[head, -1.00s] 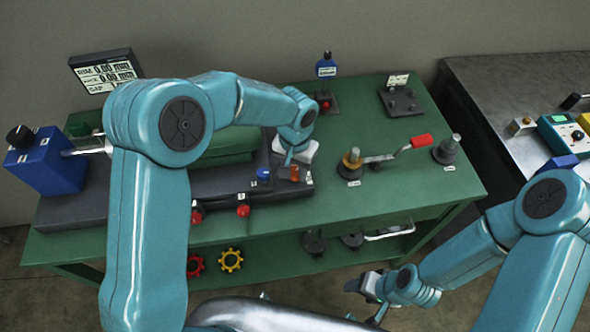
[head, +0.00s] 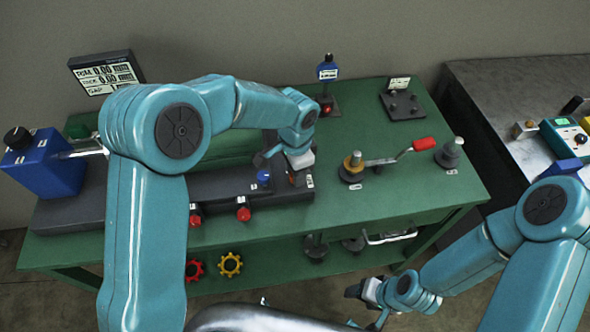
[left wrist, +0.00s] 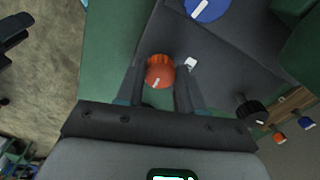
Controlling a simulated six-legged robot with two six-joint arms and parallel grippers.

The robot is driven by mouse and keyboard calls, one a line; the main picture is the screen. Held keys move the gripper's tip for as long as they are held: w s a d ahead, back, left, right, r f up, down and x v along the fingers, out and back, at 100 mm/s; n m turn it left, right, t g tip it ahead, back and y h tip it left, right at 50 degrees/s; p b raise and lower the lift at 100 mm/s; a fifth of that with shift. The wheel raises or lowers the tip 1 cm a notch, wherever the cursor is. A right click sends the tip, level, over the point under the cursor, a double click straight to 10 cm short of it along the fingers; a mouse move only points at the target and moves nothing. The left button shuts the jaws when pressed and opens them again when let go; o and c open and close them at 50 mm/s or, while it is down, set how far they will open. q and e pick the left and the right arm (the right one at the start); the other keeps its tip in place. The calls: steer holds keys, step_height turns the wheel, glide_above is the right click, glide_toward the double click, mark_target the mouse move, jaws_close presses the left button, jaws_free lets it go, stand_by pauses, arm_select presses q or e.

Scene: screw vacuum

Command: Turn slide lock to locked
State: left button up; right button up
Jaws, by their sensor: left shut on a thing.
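An orange-red round knob (left wrist: 160,72) with a white pointer line, seemingly the slide lock, sits on the end of the dark machine bed. My left gripper (head: 296,174) is at the right end of that bed. In the left wrist view its two dark fingers stand on either side of the knob and it is shut on it. In the head view the gripper hides most of the knob. The pointer line slants toward the lower left in the wrist view; I cannot read the lock state. My right gripper (head: 368,291) hangs in front of the bench, its jaws unclear.
A blue knob (head: 263,176) sits left of my left gripper. Red knobs (head: 243,214) line the bed's front edge. A crank with a red handle (head: 424,144) stands to the right on the green bench (head: 400,205). A metal table (head: 490,80) stands farther right.

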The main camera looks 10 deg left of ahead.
arm_select(q)
steer(key=shift+d, duration=0.1)
stand_by(0.4)
steer(key=o, duration=0.8)
steer(key=shift+o, duration=1.2)
steer(key=shift+w+d+f, duration=0.1)
steer(key=shift+w, duration=0.05)
steer(key=shift+r, duration=0.35)
step_height(320, 180, up, 16)
steer(key=shift+f, duration=0.15)
